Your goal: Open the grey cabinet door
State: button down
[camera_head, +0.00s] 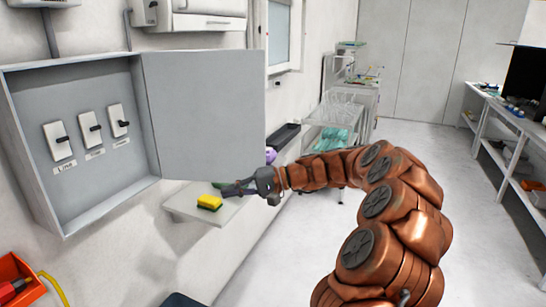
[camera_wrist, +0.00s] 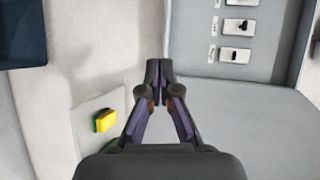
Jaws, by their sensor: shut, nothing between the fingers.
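The grey cabinet (camera_head: 95,190) is on the wall at the left in the head view. Its door (camera_head: 205,115) stands wide open, swung out to the right, and the inside shows. Several white switches (camera_head: 91,130) with black levers are inside; they also show in the wrist view (camera_wrist: 236,56). My gripper (camera_head: 228,192) is below the door's lower edge, near its outer lower corner. In the wrist view my gripper (camera_wrist: 158,68) is shut and empty, with the door (camera_wrist: 255,120) to its right. I cannot tell whether it touches the door.
A small wall shelf (camera_head: 178,205) with a yellow and green sponge (camera_head: 209,202) is just beneath my gripper. A red bin (camera_head: 18,278) is at the lower left. A glass rack (camera_head: 338,110) stands farther back. The floor at the right is clear.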

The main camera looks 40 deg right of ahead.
jog(key=d+m+t+h+p, duration=0.4)
jog(key=d+t, duration=0.3)
jog(key=d, duration=1.8)
jog(key=w+a+m+p, duration=0.1)
jog(key=w+a+p, duration=0.35)
jog(key=w, duration=0.45)
jog(key=shift+s+a+f+p, duration=0.15)
jog(key=shift+s+a+p, duration=0.55)
jog(key=shift+s+a, duration=0.8)
jog(key=shift+a+f+m+t+b, duration=0.1)
jog(key=shift+m+t+b, duration=0.2)
jog(key=shift+b, duration=0.1)
